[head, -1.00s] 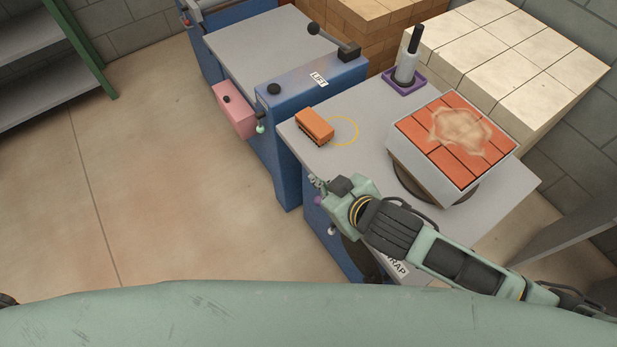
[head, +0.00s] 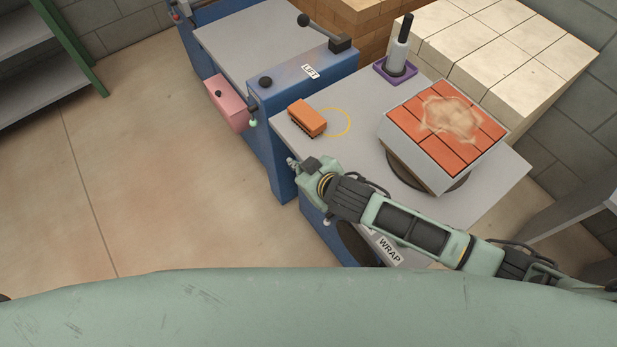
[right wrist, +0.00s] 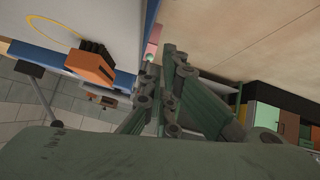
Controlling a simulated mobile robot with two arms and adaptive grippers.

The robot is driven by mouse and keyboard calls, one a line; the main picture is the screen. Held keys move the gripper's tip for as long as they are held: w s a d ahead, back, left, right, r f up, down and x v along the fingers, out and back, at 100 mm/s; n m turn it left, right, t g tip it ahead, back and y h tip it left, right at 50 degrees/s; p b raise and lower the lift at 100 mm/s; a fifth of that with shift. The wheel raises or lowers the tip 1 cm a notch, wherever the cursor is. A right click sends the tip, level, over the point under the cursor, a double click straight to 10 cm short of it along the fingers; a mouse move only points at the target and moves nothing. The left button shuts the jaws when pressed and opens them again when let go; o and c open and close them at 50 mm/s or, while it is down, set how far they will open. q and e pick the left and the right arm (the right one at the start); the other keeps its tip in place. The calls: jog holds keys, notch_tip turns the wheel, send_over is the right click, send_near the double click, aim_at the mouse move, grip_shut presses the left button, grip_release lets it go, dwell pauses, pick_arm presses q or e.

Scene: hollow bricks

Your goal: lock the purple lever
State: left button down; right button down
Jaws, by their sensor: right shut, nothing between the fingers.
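The purple lever does not show clearly now; my right gripper (head: 292,164) and its wrist cover the spot at the left front edge of the WRAP table (head: 470,215). A small pale knob (head: 327,221) shows on the blue side below my gripper. My right gripper is shut and empty, just off the table's left edge, and its fingers (right wrist: 174,58) also show shut in the right wrist view. Whether it touches anything there I cannot tell. My left gripper is not in view.
A brick stack (head: 440,125) sits on a turntable at right. The blue LIFT machine (head: 310,85) with a pink box (head: 226,103) stands behind. Open floor lies left.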

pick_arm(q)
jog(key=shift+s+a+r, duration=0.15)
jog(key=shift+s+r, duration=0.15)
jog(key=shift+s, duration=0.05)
pick_arm(e)
jog(key=f, duration=0.1)
jog(key=d+f, duration=0.1)
jog(key=s+f, duration=0.1)
jog(key=shift+s+d+f, duration=0.1)
jog(key=shift+d+f, duration=0.1)
jog(key=shift+d, duration=0.2)
pick_arm(q)
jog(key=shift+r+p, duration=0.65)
jog(key=shift+p, duration=0.2)
pick_arm(e)
jog(key=shift+a+f+g+h, duration=0.1)
jog(key=shift+f+g+h, duration=0.1)
jog(key=shift+g+h, duration=0.1)
